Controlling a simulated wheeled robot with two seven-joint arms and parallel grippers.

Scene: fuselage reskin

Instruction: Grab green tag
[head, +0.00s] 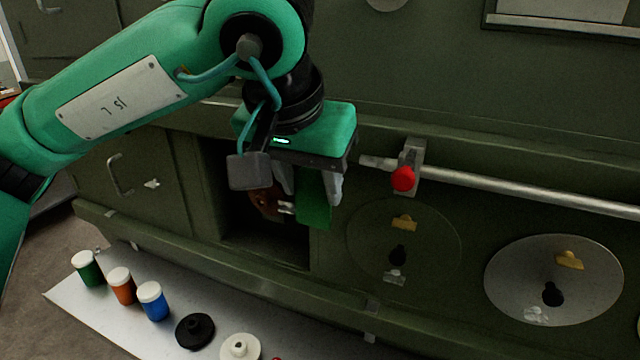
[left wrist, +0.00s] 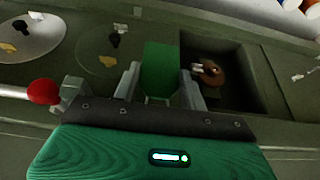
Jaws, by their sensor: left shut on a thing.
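The green tag (head: 314,200) is a flat green rectangle in front of the dark olive panel, at the right edge of an open recess. My left gripper (head: 308,190) is shut on it, with a pale finger on each side. In the left wrist view the green tag (left wrist: 160,70) stands between the two fingers of my left gripper (left wrist: 160,88). The tag's lower end is partly hidden there by the gripper body. My right gripper is in neither view.
The open recess (head: 240,215) holds a brown part (head: 264,200). A rail with a red knob (head: 403,179) lies right of the gripper. Round discs (head: 553,280) are on the panel.

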